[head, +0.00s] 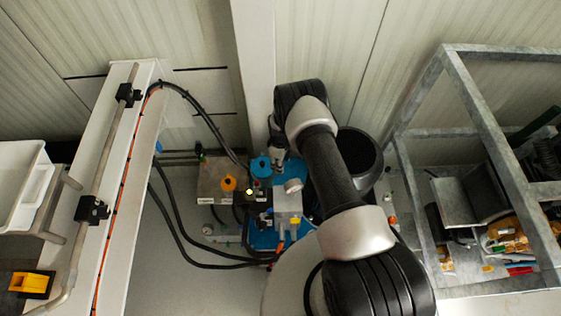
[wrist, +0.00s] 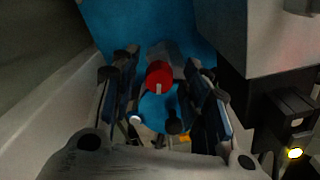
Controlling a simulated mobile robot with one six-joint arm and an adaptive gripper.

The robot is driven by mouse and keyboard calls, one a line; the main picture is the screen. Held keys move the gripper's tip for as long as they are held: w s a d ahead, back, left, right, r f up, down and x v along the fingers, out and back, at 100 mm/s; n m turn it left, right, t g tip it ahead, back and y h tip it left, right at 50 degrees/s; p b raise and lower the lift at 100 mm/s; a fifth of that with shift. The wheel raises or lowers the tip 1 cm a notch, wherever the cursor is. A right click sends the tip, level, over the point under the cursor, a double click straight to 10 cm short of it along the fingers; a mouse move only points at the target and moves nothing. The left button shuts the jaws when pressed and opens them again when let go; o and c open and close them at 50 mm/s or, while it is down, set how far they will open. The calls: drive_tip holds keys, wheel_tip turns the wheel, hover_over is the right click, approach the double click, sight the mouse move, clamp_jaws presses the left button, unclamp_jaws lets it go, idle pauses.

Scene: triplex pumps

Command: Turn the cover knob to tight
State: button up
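In the wrist view a red round knob (wrist: 158,75) with a pale pointer mark sits in front of a blue surface (wrist: 150,25). I take it for the cover knob; no lettering is readable. My gripper (wrist: 158,68) has its two fingers apart, one on each side of the knob, with a visible gap on both sides. Whether the knob is level with the fingertips or beyond them is hard to tell. In the head view my gripper (head: 278,152) is small and points down beside the blue pump unit (head: 265,240); the red knob is not distinguishable there.
A grey box (wrist: 250,40) stands close on the right in the wrist view, with a lit yellow lamp (wrist: 295,153) below. In the head view, black hoses (head: 185,225) run left of the pump, a white beam (head: 120,190) stands left, and a metal frame (head: 480,110) stands right.

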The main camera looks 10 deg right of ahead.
clamp_jaws()
drive_tip(key=shift+m+b, duration=0.3)
drive_tip(key=shift+b, duration=0.05)
drive_tip(key=shift+f+m+b, duration=0.1)
drive_tip(key=shift+m+b, duration=0.75)
drive_tip(key=shift+m, duration=0.05)
drive_tip(key=m+b, duration=0.3)
drive_tip(key=m, duration=0.1)
drive_tip(key=m+b, duration=0.2)
drive_tip(key=m, duration=0.2)
drive_tip(key=shift+a+m+b, duration=0.1)
drive_tip(key=shift+m+b, duration=0.2)
drive_tip(key=shift+m, duration=0.1)
drive_tip(key=shift+m+b, duration=0.6)
drive_tip(key=shift+m, duration=1)
